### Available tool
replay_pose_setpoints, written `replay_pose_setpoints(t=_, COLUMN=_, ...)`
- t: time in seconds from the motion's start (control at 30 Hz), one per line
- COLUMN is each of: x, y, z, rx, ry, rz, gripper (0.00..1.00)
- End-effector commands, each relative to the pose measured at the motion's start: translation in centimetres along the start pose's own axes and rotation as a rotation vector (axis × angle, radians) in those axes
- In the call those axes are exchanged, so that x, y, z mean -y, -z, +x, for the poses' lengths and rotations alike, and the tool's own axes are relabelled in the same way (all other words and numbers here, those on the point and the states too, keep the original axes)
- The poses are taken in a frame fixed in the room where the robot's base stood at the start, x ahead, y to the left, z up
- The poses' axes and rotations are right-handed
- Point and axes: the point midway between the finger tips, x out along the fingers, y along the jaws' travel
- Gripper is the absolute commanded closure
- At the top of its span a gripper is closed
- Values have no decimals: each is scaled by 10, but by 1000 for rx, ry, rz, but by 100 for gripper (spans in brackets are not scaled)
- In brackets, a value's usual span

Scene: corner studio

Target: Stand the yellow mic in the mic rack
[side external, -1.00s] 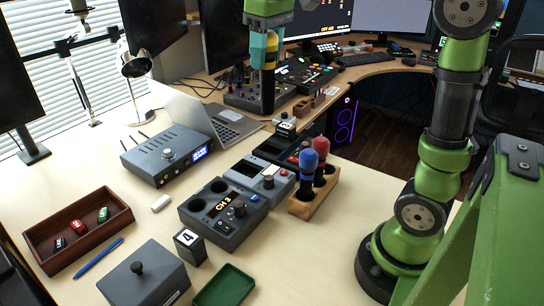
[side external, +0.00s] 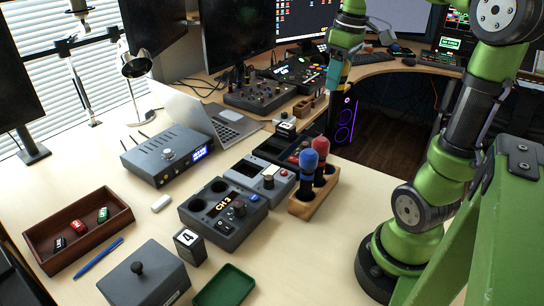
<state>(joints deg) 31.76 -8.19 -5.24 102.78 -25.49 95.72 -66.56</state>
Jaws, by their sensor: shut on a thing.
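The wooden mic rack (side external: 316,204) stands right of the middle of the side view. A blue mic (side external: 308,162) stands at its near end and a red mic (side external: 321,148) stands behind it. My gripper (side external: 337,76), with teal fingers, is high above and beyond the rack, a little to its right.
Left of the rack are a CH 3 console (side external: 223,213), a grey switch box (side external: 263,180) and a number 4 block (side external: 190,246). A green tray (side external: 224,287) lies in front. Bare tabletop shows right of the rack.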

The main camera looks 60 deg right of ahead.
Motion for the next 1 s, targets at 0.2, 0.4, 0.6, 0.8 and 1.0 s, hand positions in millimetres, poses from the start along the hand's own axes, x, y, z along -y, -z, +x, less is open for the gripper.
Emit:
replay_pose_setpoints(t=0.2, x=1, y=-10, z=68, rx=6, ry=6, rz=3, gripper=99)
replay_pose_setpoints(t=0.4, x=0, y=-12, z=103, rx=2, ry=2, rz=3, gripper=99)
replay_pose_setpoints(t=0.6, x=0, y=-14, z=115, rx=1, ry=0, rz=2, gripper=99)
replay_pose_setpoints(t=0.8, x=0, y=-16, z=130, rx=3, ry=1, rz=2, gripper=99)
replay_pose_setpoints(t=1.0, x=0, y=-18, z=149, rx=2, ry=1, rz=3, gripper=99)
